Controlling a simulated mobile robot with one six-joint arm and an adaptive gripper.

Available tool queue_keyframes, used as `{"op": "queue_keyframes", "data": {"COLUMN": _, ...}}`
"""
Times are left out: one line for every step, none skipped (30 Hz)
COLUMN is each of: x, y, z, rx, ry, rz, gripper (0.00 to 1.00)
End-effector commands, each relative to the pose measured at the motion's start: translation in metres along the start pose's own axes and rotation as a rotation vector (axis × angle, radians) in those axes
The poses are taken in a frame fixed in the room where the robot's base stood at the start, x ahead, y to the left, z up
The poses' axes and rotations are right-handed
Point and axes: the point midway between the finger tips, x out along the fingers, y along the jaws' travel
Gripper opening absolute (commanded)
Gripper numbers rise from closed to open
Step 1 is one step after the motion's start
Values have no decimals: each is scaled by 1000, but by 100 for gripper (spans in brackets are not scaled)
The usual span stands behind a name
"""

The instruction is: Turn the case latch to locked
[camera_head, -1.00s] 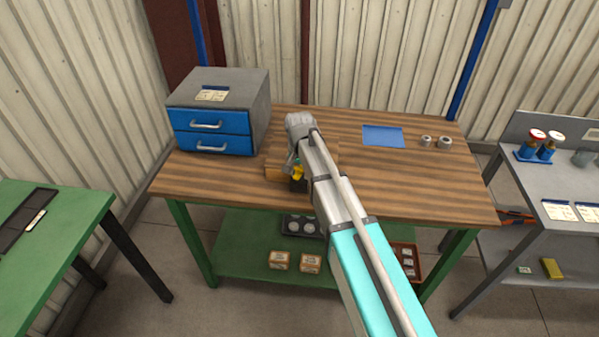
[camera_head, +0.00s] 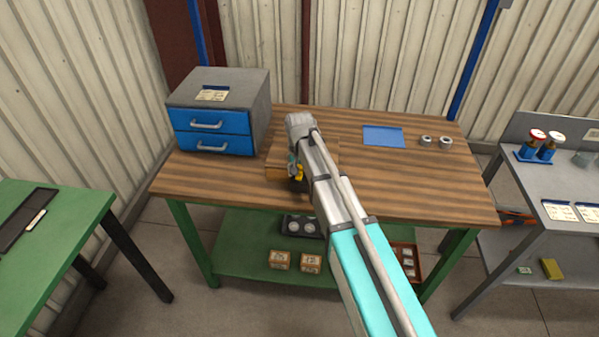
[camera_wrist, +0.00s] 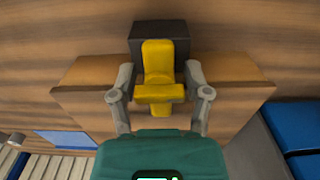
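The case is a light wooden block (camera_wrist: 85,85) on the workbench; it also shows beside my arm in the head view (camera_head: 278,174). A yellow latch (camera_wrist: 158,62) with a raised crossbar sits on a black mount (camera_wrist: 180,37) at the case. In the head view the yellow latch (camera_head: 299,175) is small and partly hidden by my arm. My gripper (camera_wrist: 160,72) is open around the latch, one grey finger on each side. Small gaps seem to show between the fingertips and the latch. Whether the latch reads locked cannot be told.
The wooden-topped workbench (camera_head: 420,190) holds a grey cabinet with blue drawers (camera_head: 212,130) at the left. A blue mat (camera_head: 383,136) and two metal rings (camera_head: 445,142) lie right of my arm. A grey side table (camera_head: 560,185) stands at the right, a green table (camera_head: 60,230) at the left.

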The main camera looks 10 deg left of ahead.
Motion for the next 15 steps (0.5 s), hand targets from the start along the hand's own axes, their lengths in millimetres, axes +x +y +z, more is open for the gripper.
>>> {"op": "queue_keyframes", "data": {"x": 0, "y": 0, "z": 0, "rx": 0, "ry": 0, "rz": 0, "gripper": 68}}
{"op": "queue_keyframes", "data": {"x": 0, "y": 0, "z": 0, "rx": 1, "ry": 0, "rz": 0, "gripper": 68}}
{"op": "queue_keyframes", "data": {"x": 0, "y": 0, "z": 0, "rx": 1, "ry": 0, "rz": 0, "gripper": 68}}
{"op": "queue_keyframes", "data": {"x": 0, "y": 0, "z": 0, "rx": 1, "ry": 0, "rz": 0, "gripper": 68}}
{"op": "queue_keyframes", "data": {"x": 0, "y": 0, "z": 0, "rx": 1, "ry": 0, "rz": 0, "gripper": 68}}
{"op": "queue_keyframes", "data": {"x": 0, "y": 0, "z": 0, "rx": 1, "ry": 0, "rz": 0, "gripper": 68}}
{"op": "queue_keyframes", "data": {"x": 0, "y": 0, "z": 0, "rx": 1, "ry": 0, "rz": 0, "gripper": 68}}
{"op": "queue_keyframes", "data": {"x": 0, "y": 0, "z": 0, "rx": 1, "ry": 0, "rz": 0, "gripper": 68}}
{"op": "queue_keyframes", "data": {"x": 0, "y": 0, "z": 0, "rx": 1, "ry": 0, "rz": 0, "gripper": 68}}
{"op": "queue_keyframes", "data": {"x": 0, "y": 0, "z": 0, "rx": 2, "ry": 0, "rz": 0, "gripper": 68}}
{"op": "queue_keyframes", "data": {"x": 0, "y": 0, "z": 0, "rx": 2, "ry": 0, "rz": 0, "gripper": 68}}
{"op": "queue_keyframes", "data": {"x": 0, "y": 0, "z": 0, "rx": 2, "ry": 0, "rz": 0, "gripper": 68}}
{"op": "queue_keyframes", "data": {"x": 0, "y": 0, "z": 0, "rx": 2, "ry": 0, "rz": 0, "gripper": 68}}
{"op": "queue_keyframes", "data": {"x": 0, "y": 0, "z": 0, "rx": 2, "ry": 0, "rz": 0, "gripper": 68}}
{"op": "queue_keyframes", "data": {"x": 0, "y": 0, "z": 0, "rx": 3, "ry": 0, "rz": 0, "gripper": 68}}
